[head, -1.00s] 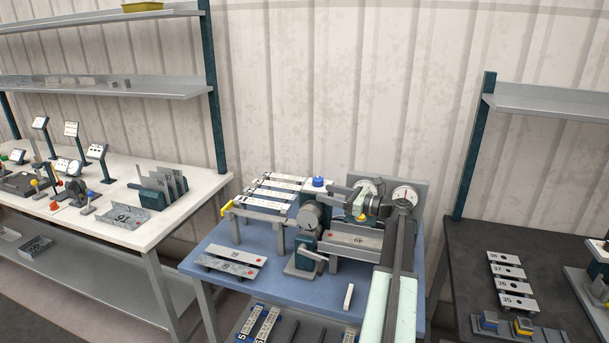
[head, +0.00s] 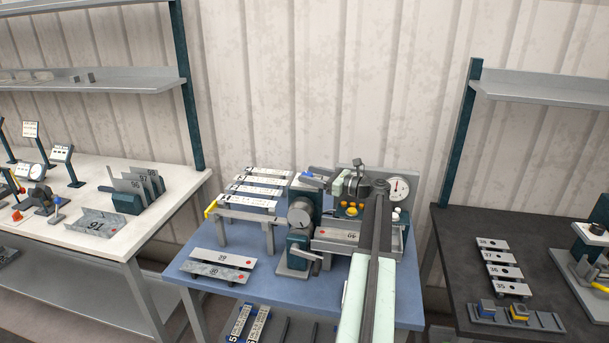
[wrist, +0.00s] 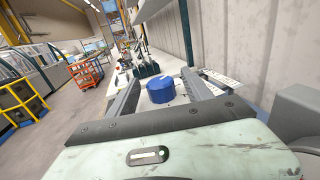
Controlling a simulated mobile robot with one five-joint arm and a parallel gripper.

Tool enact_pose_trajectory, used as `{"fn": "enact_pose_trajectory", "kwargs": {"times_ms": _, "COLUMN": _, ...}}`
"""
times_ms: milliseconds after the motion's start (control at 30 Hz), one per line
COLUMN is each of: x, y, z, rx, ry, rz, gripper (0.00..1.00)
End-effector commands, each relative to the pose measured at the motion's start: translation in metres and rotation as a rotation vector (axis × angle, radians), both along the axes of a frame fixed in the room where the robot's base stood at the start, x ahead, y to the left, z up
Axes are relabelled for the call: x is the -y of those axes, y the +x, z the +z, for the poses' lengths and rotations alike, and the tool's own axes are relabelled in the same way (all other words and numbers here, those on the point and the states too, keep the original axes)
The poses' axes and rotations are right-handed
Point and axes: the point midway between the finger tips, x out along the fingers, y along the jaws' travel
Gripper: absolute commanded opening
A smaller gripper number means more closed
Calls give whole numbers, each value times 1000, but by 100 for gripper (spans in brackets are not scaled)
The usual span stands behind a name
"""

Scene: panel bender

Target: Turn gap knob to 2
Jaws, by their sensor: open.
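The panel bender stands on a blue table (head: 205,242). A round blue knob (head: 311,177) sits on top of the machine, mostly hidden by my gripper in the head view. In the wrist view the blue knob (wrist: 161,91) lies between my open fingers, with space on both sides. My gripper (head: 317,172) points left across the machine top; its fingers also flank the knob in the wrist view (wrist: 161,78). No number or mark on the knob is readable. A grey round disc (head: 300,211) faces front on the machine's teal post.
A white dial with a red needle (head: 398,188) stands behind my arm. Yellow buttons (head: 349,209) sit below my gripper. A numbered strip (head: 338,235) lies in the machine. Strips on a rack (head: 258,189) stand left. A crank handle (head: 305,252) projects in front.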

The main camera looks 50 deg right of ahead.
Motion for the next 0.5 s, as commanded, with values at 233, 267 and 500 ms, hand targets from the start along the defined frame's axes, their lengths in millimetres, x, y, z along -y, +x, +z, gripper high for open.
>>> {"fn": "enact_pose_trajectory", "kwargs": {"times_ms": 233, "x": -6, "y": 18, "z": 0, "rx": 0, "ry": 0, "rz": 2, "gripper": 59}}
{"fn": "enact_pose_trajectory", "kwargs": {"times_ms": 267, "x": -7, "y": 18, "z": 0, "rx": 0, "ry": 0, "rz": 2, "gripper": 59}}
{"fn": "enact_pose_trajectory", "kwargs": {"times_ms": 500, "x": -7, "y": 18, "z": 0, "rx": 0, "ry": 0, "rz": 2, "gripper": 34}}
